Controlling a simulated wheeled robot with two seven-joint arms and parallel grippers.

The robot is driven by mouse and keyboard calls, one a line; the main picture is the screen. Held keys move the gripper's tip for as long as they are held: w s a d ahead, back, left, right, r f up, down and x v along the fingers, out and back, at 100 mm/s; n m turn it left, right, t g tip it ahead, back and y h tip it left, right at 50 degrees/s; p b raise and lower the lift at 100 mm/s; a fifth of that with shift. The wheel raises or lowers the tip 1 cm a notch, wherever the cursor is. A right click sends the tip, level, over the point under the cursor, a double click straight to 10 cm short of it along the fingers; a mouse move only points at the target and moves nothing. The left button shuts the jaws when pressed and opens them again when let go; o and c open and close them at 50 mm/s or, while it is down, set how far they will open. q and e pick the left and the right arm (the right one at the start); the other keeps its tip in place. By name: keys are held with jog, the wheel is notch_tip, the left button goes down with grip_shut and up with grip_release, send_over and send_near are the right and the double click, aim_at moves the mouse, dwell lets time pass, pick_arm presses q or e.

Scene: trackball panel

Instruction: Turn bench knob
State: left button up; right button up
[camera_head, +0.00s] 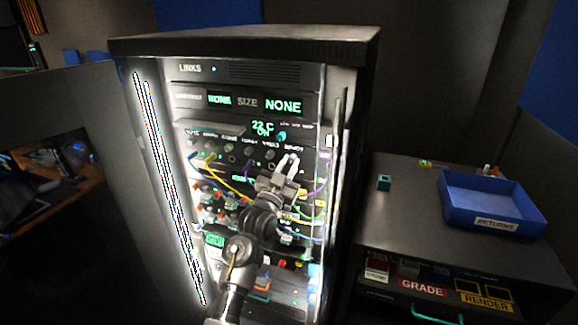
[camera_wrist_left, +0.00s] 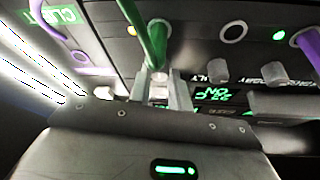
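The bench knob (camera_wrist_left: 160,88) is a pale grey knob at the end of a row on the rack's panel. In the left wrist view, where the panel's lettering is upside down, it shows between the two fingers of my left gripper (camera_wrist_left: 161,92). The fingers stand on either side of it; a narrow gap seems to remain, and contact is not clear. In the head view my left gripper (camera_head: 287,167) is at the right end of the knob row, just below its label, and hides the knob. My right gripper is not in view.
More knobs (camera_wrist_left: 217,71) sit beside the gripper. A green cable (camera_wrist_left: 155,40) and a purple cable (camera_wrist_left: 310,45) hang close by. The rack's open door (camera_head: 95,170) is at left. A blue returns tray (camera_head: 495,222) stands on the right-hand cabinet (camera_head: 420,215).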

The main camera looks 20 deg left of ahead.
pick_arm(q)
grip_shut()
jog(key=shift+m, duration=0.5)
jog(key=m+g+h, duration=0.1)
jog(key=m+h, duration=0.1)
jog(key=m, duration=0.2)
jog(key=shift+a, duration=0.15)
jog(key=m+g+h, duration=0.1)
jog(key=m, duration=0.2)
jog(key=m+g+h, duration=0.1)
jog(key=m, duration=0.3)
jog(key=shift+a+r+p, duration=0.15)
jog(key=shift+r+p, duration=0.05)
jog(key=shift+p, duration=0.1)
jog(key=m+g, duration=0.1)
jog(key=m, duration=0.1)
jog(key=m+g, duration=0.1)
jog(key=m, duration=0.1)
jog(key=shift+r+m, duration=0.2)
jog(key=shift+m, duration=0.1)
jog(key=shift+m+g, duration=1)
jog(key=shift+m, duration=1)
jog(key=shift+y, duration=0.4)
